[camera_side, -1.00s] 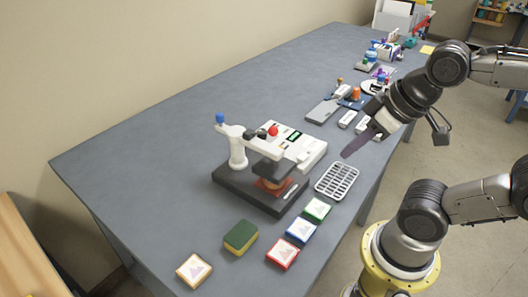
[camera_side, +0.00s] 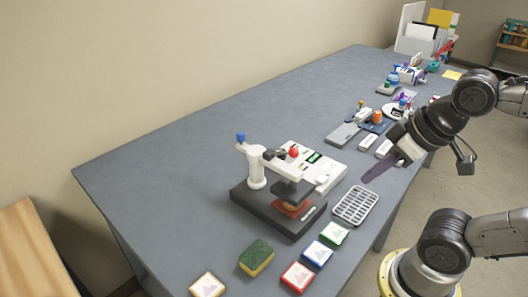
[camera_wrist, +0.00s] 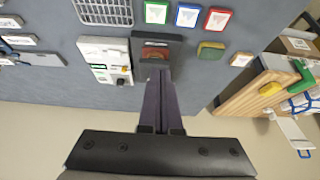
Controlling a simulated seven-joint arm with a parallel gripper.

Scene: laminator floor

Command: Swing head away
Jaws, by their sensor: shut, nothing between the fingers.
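The press stands on the table with a dark base (camera_side: 252,207), a white post (camera_side: 257,168) with a blue knob (camera_side: 241,137), and a swing arm with a red knob (camera_side: 293,152). Its dark head (camera_side: 291,190) sits over the base, with an orange-red piece (camera_side: 293,208) beneath it. The press also shows in the wrist view (camera_wrist: 176,48), partly behind my fingertips. My gripper (camera_side: 378,171) is shut and empty, tilted down, right of the press and apart from it in the side view. Its dark fingers also show in the wrist view (camera_wrist: 159,80).
A grey wire rack (camera_side: 356,204) lies between press and gripper. A white box (camera_side: 315,166) stands behind the press. Green (camera_side: 334,233), blue (camera_side: 317,253) and red (camera_side: 297,276) framed tiles and a green-yellow sponge (camera_side: 256,257) lie in front. The table's left side is clear.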

